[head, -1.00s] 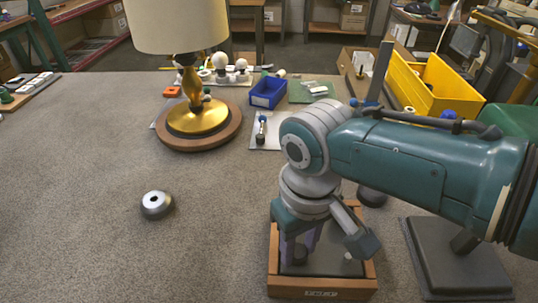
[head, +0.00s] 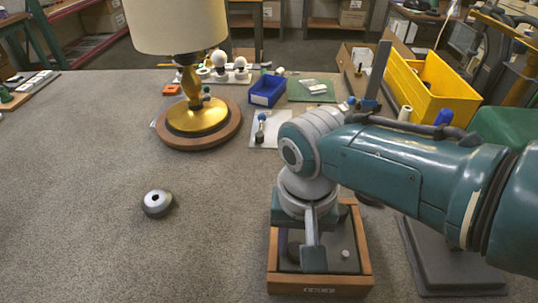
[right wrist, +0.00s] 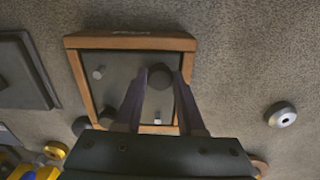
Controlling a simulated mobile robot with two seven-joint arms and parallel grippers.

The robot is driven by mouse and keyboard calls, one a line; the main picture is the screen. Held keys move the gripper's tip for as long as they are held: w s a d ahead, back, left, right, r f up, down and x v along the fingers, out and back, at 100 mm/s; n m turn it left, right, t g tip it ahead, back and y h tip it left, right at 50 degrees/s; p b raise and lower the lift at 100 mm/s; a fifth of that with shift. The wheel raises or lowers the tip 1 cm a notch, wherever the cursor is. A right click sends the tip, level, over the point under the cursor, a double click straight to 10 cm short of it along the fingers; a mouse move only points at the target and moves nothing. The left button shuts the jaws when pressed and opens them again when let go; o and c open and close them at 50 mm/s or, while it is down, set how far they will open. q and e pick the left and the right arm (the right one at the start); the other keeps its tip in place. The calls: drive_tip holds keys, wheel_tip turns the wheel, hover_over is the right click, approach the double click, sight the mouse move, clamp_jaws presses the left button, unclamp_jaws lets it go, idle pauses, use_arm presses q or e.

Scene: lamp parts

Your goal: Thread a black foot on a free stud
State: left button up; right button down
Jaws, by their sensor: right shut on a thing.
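A wooden-framed box (head: 273,250) with a dark plate (right wrist: 120,62) stands at the front of the bench. A pale stud (head: 345,254) stands bare on the plate; it also shows in the right wrist view (right wrist: 98,72). A second pale stud (right wrist: 157,115) shows between the fingers' lower parts in that view. My right gripper (right wrist: 163,76) points down over the plate, shut on a round black foot (right wrist: 159,78). Whether the foot sits on a stud beneath is hidden. In the head view, my right wrist hides the foot. My left gripper is not in view.
A silver round part (head: 157,203) lies on the bench to the left. A gold lamp (head: 197,118) on a wooden base stands behind it. A blue bin (head: 267,92) and a yellow bin (head: 433,88) are farther back. A dark stand base (head: 455,262) is right of the box.

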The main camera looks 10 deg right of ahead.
drive_tip(key=m, duration=0.2)
drive_tip(key=shift+s+d+f+m, duration=0.1)
drive_tip(key=shift+s+f+m, duration=0.05)
drive_tip(key=shift+m, duration=0.25)
drive_tip(key=m, duration=0.4)
drive_tip(key=shift+f+p, duration=0.1)
drive_tip(key=shift+p, duration=0.2)
drive_tip(key=shift+m, duration=0.8)
drive_tip(key=shift+c, duration=2.2)
unclamp_jaws()
drive_tip(key=shift+r, duration=0.25)
